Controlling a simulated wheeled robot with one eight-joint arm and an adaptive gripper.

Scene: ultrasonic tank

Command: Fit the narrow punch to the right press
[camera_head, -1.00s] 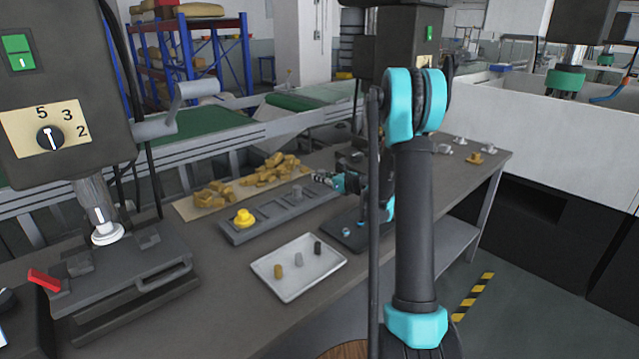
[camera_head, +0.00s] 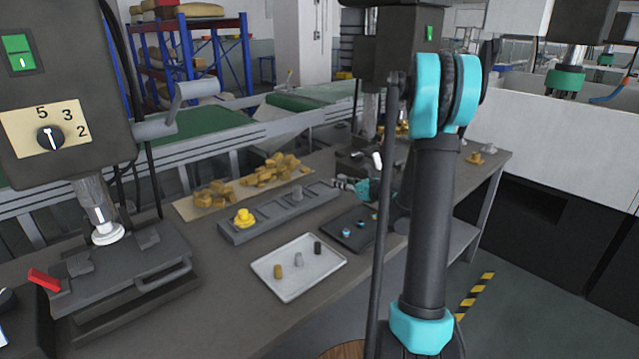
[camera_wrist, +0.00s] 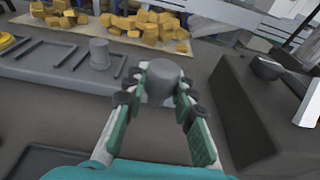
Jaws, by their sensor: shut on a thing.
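My gripper (camera_wrist: 160,98) is shut on a grey cylindrical punch (camera_wrist: 164,74), held between its fingertips above the bench. In the head view my gripper (camera_head: 350,185) is small, at the right end of the rack, and the held punch is hard to make out. The right press (camera_head: 392,60) stands behind my arm, which hides part of it. In the wrist view its dark base (camera_wrist: 245,110) is right of the held punch and apart from it. I cannot tell the punch's width class.
A grey rack (camera_head: 270,225) holds a yellow piece (camera_head: 243,218) and a grey flanged cylinder (camera_head: 297,192). A white tray (camera_head: 320,278) holds three small cylinders. A dark tray (camera_head: 365,243) holds small blue-topped pieces. Brass-coloured blocks (camera_head: 265,175) lie behind. The left press (camera_head: 65,110) stands left.

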